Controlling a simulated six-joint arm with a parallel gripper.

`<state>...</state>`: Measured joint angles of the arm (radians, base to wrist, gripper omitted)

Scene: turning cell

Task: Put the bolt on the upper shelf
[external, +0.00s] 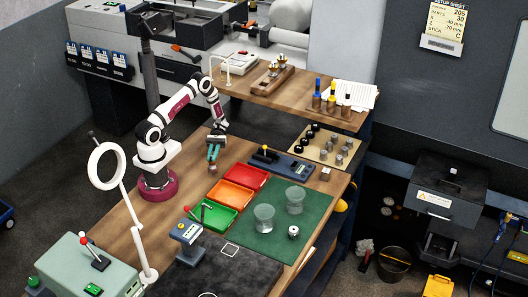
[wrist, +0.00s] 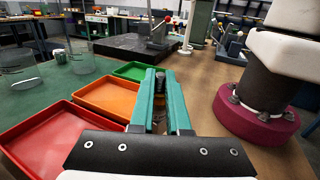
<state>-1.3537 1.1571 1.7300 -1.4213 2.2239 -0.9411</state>
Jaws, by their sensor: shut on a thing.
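My gripper (external: 213,156) hangs above the wooden bench, left of the red tray, with its teal fingers pointing down. A small dark thing, which I take for the bolt (external: 212,167), shows at the fingertips. In the wrist view, the fingers of my gripper (wrist: 160,100) are close together around it, and its shape is mostly hidden. The upper shelf (external: 235,90) is the raised wooden board at the back, before the lathe. It is behind and right of my gripper and higher than the bench.
Red (external: 246,178), orange (external: 231,194) and green (external: 213,216) trays stand beside my gripper. Glass jars (external: 264,218) stand on a green mat (external: 306,225). The upper shelf carries a wooden block with metal parts (external: 271,80), colored-handled tools (external: 331,99) and papers (external: 352,94).

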